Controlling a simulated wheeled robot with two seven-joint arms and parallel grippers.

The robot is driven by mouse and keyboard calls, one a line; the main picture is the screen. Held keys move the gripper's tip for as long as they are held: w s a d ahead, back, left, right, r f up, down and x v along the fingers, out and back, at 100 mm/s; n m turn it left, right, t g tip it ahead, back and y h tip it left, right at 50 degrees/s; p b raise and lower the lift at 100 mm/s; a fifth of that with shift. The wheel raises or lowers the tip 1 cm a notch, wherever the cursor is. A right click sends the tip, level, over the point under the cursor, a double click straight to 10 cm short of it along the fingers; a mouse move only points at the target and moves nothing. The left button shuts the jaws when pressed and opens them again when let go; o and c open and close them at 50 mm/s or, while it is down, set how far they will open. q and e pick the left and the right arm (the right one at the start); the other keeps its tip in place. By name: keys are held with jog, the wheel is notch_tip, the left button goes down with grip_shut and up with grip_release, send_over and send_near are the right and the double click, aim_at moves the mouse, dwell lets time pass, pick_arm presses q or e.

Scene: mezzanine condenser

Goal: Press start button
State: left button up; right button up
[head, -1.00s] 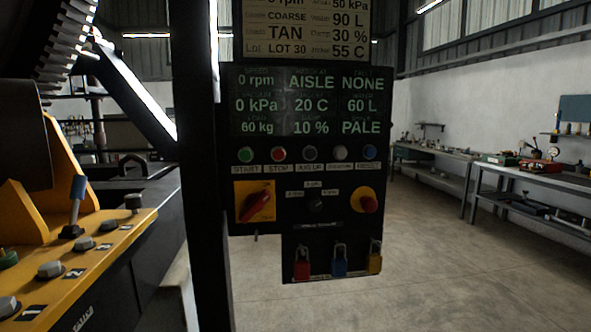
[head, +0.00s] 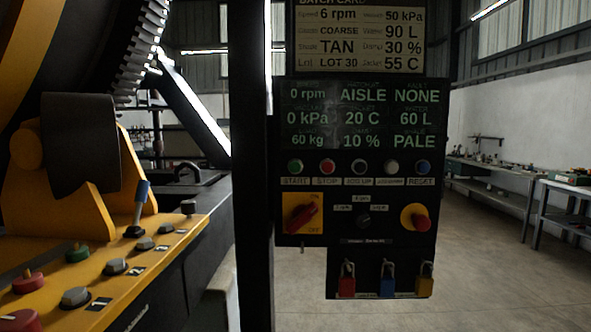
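The green start button (head: 295,167) is the leftmost in a row of buttons on the black control panel (head: 345,262), with a START label under it. The red stop button (head: 327,167) is just to its right. The display (head: 361,115) above the row reads 0 rpm, 0 kPa, 60 kg, AISLE, 20 C, 10 %, NONE, 60 L and PALE. Neither of my grippers is in view.
A dark post (head: 254,180) stands left of the panel. A yellow machine ledge (head: 150,250) with knobs and a blue-handled lever (head: 141,203) lies at left. Below the buttons are a red rotary switch (head: 301,216), a red knob (head: 420,219) and padlocks. Open floor (head: 500,270) lies right.

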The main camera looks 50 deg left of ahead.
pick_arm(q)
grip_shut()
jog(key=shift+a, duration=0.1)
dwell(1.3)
